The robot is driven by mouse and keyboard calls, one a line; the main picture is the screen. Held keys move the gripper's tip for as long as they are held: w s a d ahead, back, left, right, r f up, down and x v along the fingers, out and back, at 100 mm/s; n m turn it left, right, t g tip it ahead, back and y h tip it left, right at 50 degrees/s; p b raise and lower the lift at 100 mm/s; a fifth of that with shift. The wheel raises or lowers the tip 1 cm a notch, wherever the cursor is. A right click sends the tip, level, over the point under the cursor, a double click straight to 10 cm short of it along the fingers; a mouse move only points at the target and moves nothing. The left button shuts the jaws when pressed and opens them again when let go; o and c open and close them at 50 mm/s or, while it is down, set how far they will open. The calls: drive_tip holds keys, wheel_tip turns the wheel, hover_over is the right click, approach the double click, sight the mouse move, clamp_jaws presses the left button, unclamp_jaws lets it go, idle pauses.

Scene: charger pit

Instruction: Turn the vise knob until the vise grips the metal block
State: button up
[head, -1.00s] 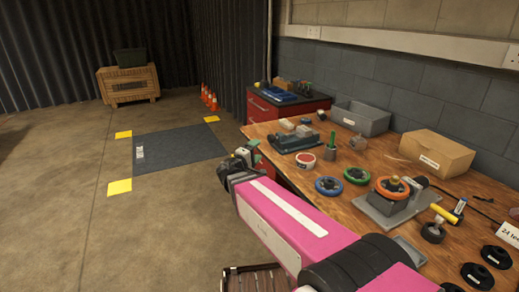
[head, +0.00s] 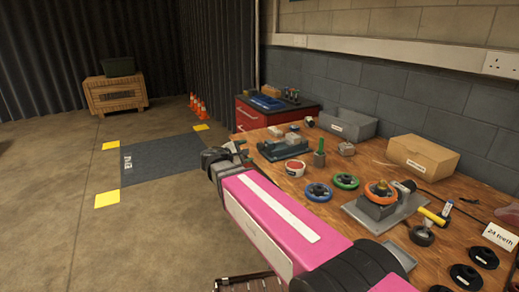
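A teal-grey vise (head: 277,151) sits near the far left part of the wooden workbench. A pale metal block (head: 292,138) shows at the top of the vise; whether the jaws touch it is too small to tell. I cannot make out the vise knob clearly. My gripper (head: 240,150) is at the end of my pink arm, beside the bench's left edge and left of the vise, apart from it. Its fingers are small and seen from behind, so I cannot tell whether they are open. I see nothing held in it.
On the workbench (head: 330,212) stand a red-and-white tin (head: 295,168), blue (head: 318,192) and green (head: 346,181) handwheels, and an orange-wheeled fixture (head: 380,192). A grey bin (head: 347,124) and cardboard box (head: 423,156) line the wall. The floor left is open around a dark mat (head: 160,157).

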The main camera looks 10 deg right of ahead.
sight(258, 147)
drive_tip(key=w+d+n, duration=0.1)
drive_tip(key=w+d, duration=0.1)
drive_tip(key=w+d+f+n+g+y, duration=0.1)
drive_tip(key=w+d+n, duration=0.1)
drive_tip(key=d, duration=0.1)
drive_tip(key=w+d+f+n, duration=0.1)
drive_tip(key=w+d+n, duration=0.1)
drive_tip(key=shift+w+d+g, duration=0.1)
drive_tip(key=shift+d+g, duration=0.15)
drive_tip(key=shift+g, duration=0.15)
idle(0.5)
drive_tip(key=shift+y, duration=0.3)
drive_tip(key=c, duration=0.9)
